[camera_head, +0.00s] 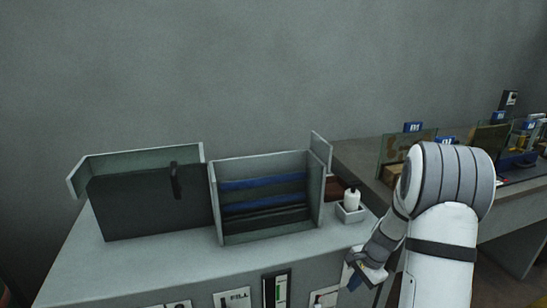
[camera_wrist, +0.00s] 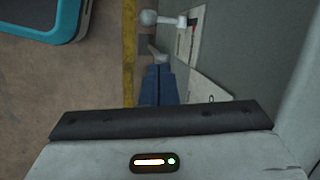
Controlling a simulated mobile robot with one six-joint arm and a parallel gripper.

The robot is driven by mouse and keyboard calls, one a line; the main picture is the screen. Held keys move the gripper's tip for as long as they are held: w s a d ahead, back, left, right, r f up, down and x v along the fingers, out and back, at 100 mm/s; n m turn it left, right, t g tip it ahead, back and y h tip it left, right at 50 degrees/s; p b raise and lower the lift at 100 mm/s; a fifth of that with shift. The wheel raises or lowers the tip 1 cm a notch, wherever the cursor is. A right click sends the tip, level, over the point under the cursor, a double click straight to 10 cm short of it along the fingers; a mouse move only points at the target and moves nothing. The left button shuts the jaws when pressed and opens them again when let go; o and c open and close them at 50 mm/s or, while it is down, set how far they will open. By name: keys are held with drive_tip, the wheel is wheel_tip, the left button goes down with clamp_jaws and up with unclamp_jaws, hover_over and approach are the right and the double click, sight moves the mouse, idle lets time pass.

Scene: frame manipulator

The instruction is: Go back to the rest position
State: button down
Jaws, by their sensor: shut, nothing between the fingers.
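My gripper (camera_head: 358,280) hangs at the front right edge of the grey cabinet in the head view, below my white and grey arm. In the wrist view the blue fingers (camera_wrist: 158,84) are together, with nothing between them. They are apart from the cabinet's grey front face (camera_wrist: 232,62), as far as the view shows.
A side table (camera_head: 372,160) with glass-walled bins stands right. A yellow floor strip (camera_wrist: 129,50) runs beside the cabinet.

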drive_tip(key=s+a+r+n+h+p, duration=0.15)
drive_tip(key=s+a+r+n, duration=0.3)
drive_tip(key=r, duration=0.55)
drive_tip(key=s+a+r+n+p, duration=0.25)
drive_tip(key=s+r, duration=0.25)
drive_tip(key=r, duration=0.4)
drive_tip(key=s+a+r+n+t+p, duration=0.1)
drive_tip(key=s+a+r+n, duration=0.1)
drive_tip(key=s, duration=0.4)
drive_tip(key=s+a+r+n+h+p, duration=0.1)
drive_tip(key=s+a+r+n+p, duration=0.1)
drive_tip(key=s+r+n, duration=0.2)
wheel_tip(320, 180, up, 4)
drive_tip(key=s, duration=0.2)
drive_tip(key=shift+s+f+t, duration=0.2)
drive_tip(key=shift+s+t, duration=0.2)
drive_tip(key=c, duration=2.2)
unclamp_jaws()
drive_tip(key=shift+h, duration=0.25)
